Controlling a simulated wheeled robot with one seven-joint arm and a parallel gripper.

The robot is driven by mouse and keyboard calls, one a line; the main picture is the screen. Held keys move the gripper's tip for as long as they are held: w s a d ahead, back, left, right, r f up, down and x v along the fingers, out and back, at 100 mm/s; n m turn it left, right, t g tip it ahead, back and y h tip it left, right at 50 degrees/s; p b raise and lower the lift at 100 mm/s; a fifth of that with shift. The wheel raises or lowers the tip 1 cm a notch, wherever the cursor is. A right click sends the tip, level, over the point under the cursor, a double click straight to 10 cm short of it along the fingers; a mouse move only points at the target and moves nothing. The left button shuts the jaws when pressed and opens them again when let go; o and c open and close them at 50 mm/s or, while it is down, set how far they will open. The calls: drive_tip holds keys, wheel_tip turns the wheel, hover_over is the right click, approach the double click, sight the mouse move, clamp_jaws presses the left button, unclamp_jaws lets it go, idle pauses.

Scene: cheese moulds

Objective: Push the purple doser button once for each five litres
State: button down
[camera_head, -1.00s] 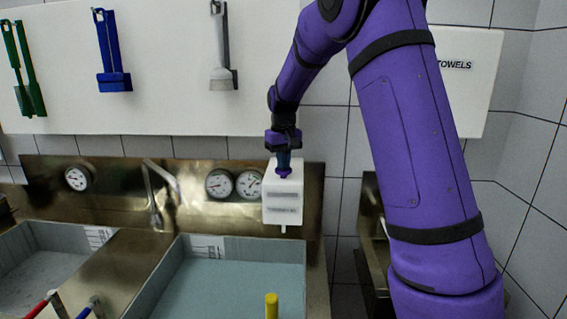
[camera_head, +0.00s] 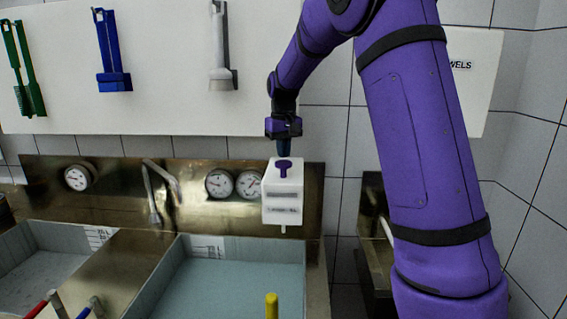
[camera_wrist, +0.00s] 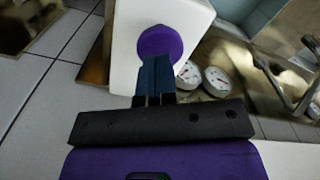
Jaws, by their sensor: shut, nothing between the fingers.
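The doser is a white box (camera_head: 283,212) mounted on the steel back panel, with a purple button (camera_head: 283,166) on top. In the wrist view the purple button (camera_wrist: 160,41) is round and sits on the white housing (camera_wrist: 122,50). In the wrist view my gripper's dark blue fingers (camera_wrist: 156,72) are together, empty, and overlap the button's lower edge. I cannot tell for sure whether they touch it. The right basin (camera_head: 297,250) below the doser holds pale blue-grey liquid, with a printed scale label (camera_head: 208,246) inside.
Round gauges (camera_head: 219,183) are beside the doser. A left basin (camera_head: 42,238) also holds liquid and has a label (camera_head: 100,237). A tap (camera_head: 155,190) stands between the basins. A yellow-topped handle (camera_head: 272,304) rises in front. Brushes hang on the white wall board above.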

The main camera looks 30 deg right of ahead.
sight(283, 162)
drive_tip(key=shift+r, duration=1.55)
drive_tip(key=shift+f, duration=1.3)
drive_tip(key=shift+f, duration=0.15)
idle(1.4)
drive_tip(key=shift+f, duration=2.15)
drive_tip(key=shift+r, duration=3.6)
